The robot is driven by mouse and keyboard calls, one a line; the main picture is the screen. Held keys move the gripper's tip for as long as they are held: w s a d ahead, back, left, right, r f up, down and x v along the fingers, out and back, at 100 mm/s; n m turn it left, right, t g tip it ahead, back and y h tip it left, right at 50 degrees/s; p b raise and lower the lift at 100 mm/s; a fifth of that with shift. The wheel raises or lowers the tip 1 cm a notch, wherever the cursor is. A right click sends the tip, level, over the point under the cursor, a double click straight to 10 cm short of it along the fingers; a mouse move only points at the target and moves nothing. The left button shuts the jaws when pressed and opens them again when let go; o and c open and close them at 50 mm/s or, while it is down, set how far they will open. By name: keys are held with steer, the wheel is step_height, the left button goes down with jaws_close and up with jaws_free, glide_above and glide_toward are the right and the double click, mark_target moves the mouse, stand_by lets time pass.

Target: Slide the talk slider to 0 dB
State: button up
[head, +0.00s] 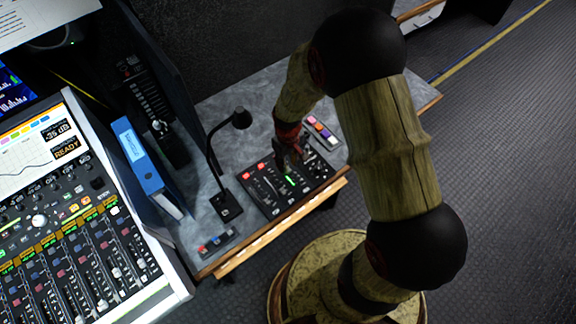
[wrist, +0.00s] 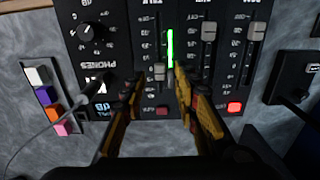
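The black control panel (head: 262,190) lies on the grey desk below my arm. In the wrist view it appears upside down, and the talk slider's grey cap (wrist: 159,72) sits in its slot left of a lit green bar (wrist: 170,48). My gripper (wrist: 157,82) is open, with one finger on each side of the talk cap and gaps visible beside it. I cannot tell whether either finger touches it. In the head view my gripper (head: 291,155) hangs over the panel and hides the talk cap. The scale marks are too small to read.
Two other slider caps (wrist: 209,31) (wrist: 256,32) stand right of the talk slider in the wrist view. A phones knob (wrist: 93,30) and a coloured button strip (wrist: 50,100) are left. A gooseneck microphone (head: 226,205) and blue binder (head: 140,160) stand left of the panel.

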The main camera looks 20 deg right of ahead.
mark_target(291, 178)
step_height(291, 178, up, 10)
stand_by(0.3)
steer(key=shift+f, duration=0.1)
stand_by(0.3)
steer(key=s+r+m+t, duration=0.1)
steer(key=s+r+t, duration=0.1)
steer(key=s+r, duration=0.3)
steer(key=s+r+m+t, duration=0.1)
steer(key=s+r, duration=0.5)
steer(key=r, duration=0.7)
steer(key=s+d+r+m+t, duration=0.1)
steer(key=s+r+t, duration=0.1)
steer(key=s+r, duration=0.4)
step_height(291, 178, up, 3)
steer(key=shift+s+r+m+t, duration=0.2)
steer(key=shift+m+t, duration=0.1)
